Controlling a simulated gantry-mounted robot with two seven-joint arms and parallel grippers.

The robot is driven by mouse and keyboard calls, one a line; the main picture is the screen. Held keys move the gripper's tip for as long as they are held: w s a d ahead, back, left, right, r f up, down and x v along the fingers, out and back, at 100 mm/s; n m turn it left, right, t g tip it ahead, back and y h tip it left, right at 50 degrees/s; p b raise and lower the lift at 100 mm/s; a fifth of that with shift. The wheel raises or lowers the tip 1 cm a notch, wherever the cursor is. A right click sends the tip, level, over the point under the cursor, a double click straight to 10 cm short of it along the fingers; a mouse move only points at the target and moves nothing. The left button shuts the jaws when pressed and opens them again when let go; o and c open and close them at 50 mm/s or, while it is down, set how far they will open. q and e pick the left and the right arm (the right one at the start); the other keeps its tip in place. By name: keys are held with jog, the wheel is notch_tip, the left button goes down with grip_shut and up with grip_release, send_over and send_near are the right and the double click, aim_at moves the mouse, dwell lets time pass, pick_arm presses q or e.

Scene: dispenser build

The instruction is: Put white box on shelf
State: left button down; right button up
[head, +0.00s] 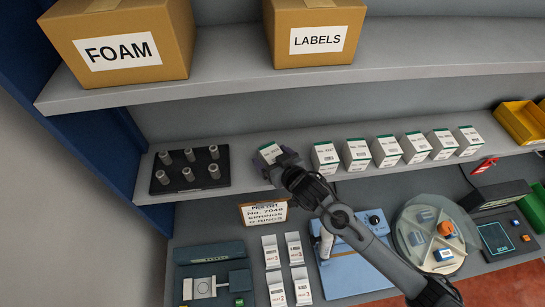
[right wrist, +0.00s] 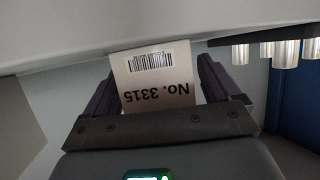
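A white box (head: 269,152) with a green edge is at the front of the middle shelf (head: 245,186), left of a row of similar boxes. My right gripper (head: 276,160) has its fingers on either side of this box and appears shut on it. In the right wrist view, the box (right wrist: 157,75) shows a barcode and "No. 3315" upside down between the two dark fingers. The box looks slightly turned relative to the row. Whether its base touches the shelf is hidden. My left gripper is not in view.
Several white boxes (head: 358,153) stand to the right on the same shelf. A black rack (head: 190,171) with metal cylinders is to the left. Cartons (head: 120,45) sit on the upper shelf. A pick-list sign (head: 264,213), blue device (head: 352,262) and round tray (head: 408,235) are below.

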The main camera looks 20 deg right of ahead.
jog(key=shift+r, duration=0.1)
jog(key=shift+r, duration=0.1)
jog(key=shift+s, duration=0.35)
jog(key=b+v, duration=0.1)
jog(key=v, duration=1)
jog(key=shift+r+b, duration=0.25)
jog(key=shift+b, duration=0.15)
jog(key=shift+s+d, duration=0.1)
